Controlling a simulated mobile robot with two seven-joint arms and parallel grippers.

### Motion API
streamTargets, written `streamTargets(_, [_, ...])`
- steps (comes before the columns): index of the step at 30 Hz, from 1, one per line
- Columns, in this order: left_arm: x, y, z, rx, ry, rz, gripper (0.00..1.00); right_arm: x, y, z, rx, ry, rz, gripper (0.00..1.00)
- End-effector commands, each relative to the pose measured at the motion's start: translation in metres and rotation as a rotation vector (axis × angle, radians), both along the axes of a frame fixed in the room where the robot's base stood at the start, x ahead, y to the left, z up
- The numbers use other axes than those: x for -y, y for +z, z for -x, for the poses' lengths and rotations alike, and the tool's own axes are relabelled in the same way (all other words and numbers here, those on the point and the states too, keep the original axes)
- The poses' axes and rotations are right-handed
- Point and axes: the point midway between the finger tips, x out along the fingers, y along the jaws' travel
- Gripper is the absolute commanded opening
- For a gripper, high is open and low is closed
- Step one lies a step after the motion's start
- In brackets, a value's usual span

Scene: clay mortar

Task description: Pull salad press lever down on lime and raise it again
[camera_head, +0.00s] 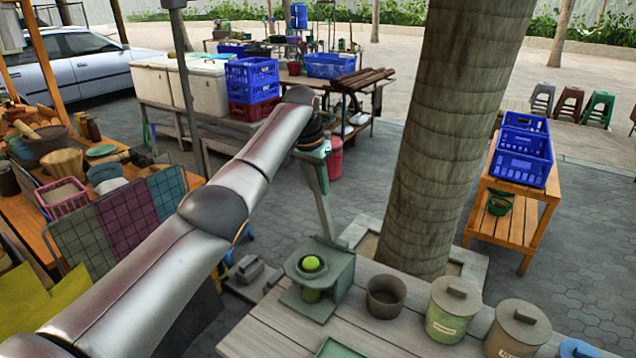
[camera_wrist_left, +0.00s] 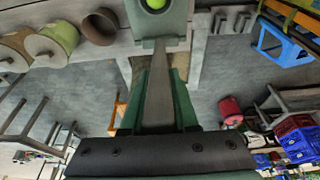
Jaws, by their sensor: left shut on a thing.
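The green salad press (camera_head: 333,285) stands on the grey plank table, with a round green lime (camera_head: 312,263) in its cup. The lime also shows at the top edge of the left wrist view (camera_wrist_left: 156,4). The press lever (camera_head: 323,212) is raised, rising from the back of the press and tilting slightly left. My left gripper (camera_head: 315,165) is high above the press, shut on the upper end of the lever. In the left wrist view the lever (camera_wrist_left: 159,85) runs between the two green fingers (camera_wrist_left: 159,120). My right gripper is in neither view.
A brown bowl (camera_head: 385,297) and lidded pots (camera_head: 452,308) stand right of the press. A thick tree trunk (camera_head: 440,150) rises behind the table. A green tray (camera_head: 345,348) lies at the table's front. Blue crates (camera_head: 522,165) on a wooden stand are farther right.

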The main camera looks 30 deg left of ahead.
Motion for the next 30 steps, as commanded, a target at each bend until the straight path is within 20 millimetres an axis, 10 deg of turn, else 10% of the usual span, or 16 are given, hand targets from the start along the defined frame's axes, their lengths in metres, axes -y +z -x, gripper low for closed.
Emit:
streamTargets(3, [0.001,0.005,-0.003,0.016,-0.001,0.0,0.0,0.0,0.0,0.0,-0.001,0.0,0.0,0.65])
streamTargets(4, [0.001,0.005,-0.003,0.016,-0.001,0.0,0.31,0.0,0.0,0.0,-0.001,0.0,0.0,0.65])
streamTargets(11, [0.001,0.003,-0.002,0.01,-0.001,0.0,0.57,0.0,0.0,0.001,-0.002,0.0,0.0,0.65])
streamTargets(22, [0.0,0.009,0.0,0.01,0.0,0.0,0.57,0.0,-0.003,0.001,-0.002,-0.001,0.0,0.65])
streamTargets(30, [-0.001,0.06,0.016,0.013,-0.001,0.001,0.57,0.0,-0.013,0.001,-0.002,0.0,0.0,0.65])
